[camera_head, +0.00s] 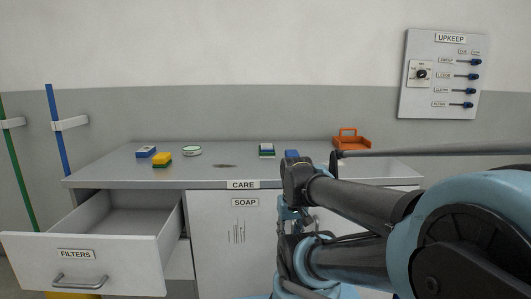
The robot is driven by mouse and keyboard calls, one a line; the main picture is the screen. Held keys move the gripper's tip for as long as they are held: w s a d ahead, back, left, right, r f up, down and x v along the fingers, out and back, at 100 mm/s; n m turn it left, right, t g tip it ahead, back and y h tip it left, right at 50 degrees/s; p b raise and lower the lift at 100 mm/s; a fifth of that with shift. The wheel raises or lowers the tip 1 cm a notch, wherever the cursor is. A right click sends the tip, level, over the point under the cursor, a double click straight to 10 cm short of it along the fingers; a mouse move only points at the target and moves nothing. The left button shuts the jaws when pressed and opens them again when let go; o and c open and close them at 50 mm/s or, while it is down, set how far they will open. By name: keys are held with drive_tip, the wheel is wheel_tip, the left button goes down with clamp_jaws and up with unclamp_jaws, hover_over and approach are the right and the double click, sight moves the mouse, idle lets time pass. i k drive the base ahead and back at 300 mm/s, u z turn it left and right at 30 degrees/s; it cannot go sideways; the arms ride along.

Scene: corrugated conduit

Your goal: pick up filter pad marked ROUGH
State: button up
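I cannot make out the word ROUGH on anything in this view. Small pad-like items lie on the counter: a blue and white one (146,152), a yellow and green one (162,159), and a blue, white and green one (267,149). Another blue item (291,154) is partly hidden behind my arm. The drawer labelled FILTERS (100,262) is pulled open, and the visible part of its inside looks empty. My arm is folded in front of the cabinet at the right. My gripper (289,213) seems to be among its links, below the counter edge, and its fingers are not clear.
A round tin (191,150) and an orange tray (350,143) stand on the counter (225,174). A SOAP door (220,240) is below. Blue (57,130) and green (18,165) poles stand left. An UPKEEP panel (430,100) hangs at right. The counter's middle is mostly clear.

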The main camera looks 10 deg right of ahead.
sight(266, 147)
drive_tip(key=z, duration=1.6)
drive_tip(key=k, duration=1.15)
drive_tip(key=u, duration=0.85)
drive_tip(key=i, duration=1)
